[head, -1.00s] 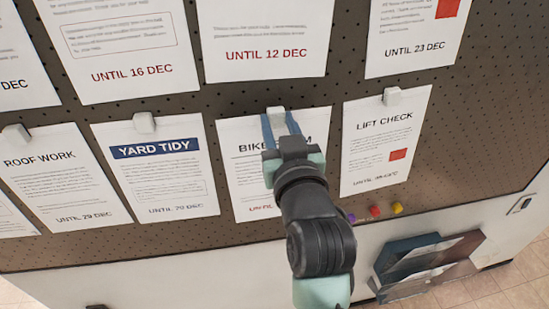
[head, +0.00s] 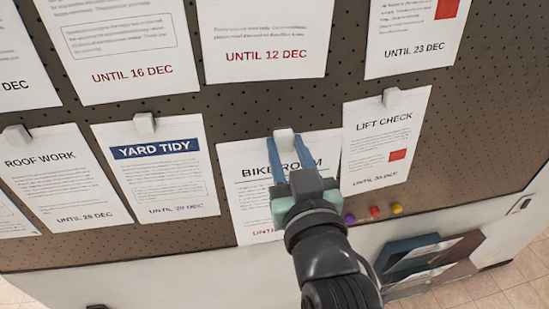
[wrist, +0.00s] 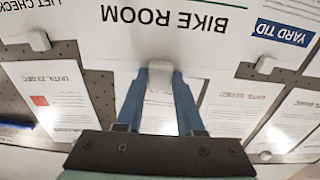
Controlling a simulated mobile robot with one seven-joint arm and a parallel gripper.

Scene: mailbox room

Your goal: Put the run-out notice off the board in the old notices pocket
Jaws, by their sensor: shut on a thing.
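The BIKE ROOM notice (head: 256,190) is a white sheet with a black heading and a red date line at its foot, partly hidden by my gripper. It also shows upside down in the wrist view (wrist: 115,40). My gripper (head: 288,152) is shut on the white clip (head: 284,134) at the notice's top edge, and the sheet hangs from it in front of the board (head: 225,117). At the lower right are a blue pocket (head: 398,262) and a brown pocket (head: 463,252) with papers in them; I cannot read any label on them.
LIFT CHECK (head: 375,150) hangs close to the right of the held notice, YARD TIDY (head: 165,185) and ROOF WORK (head: 60,180) to the left. Larger dated notices (head: 265,35) hang above. Purple, red (head: 375,211) and yellow pins sit near the board's lower edge.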

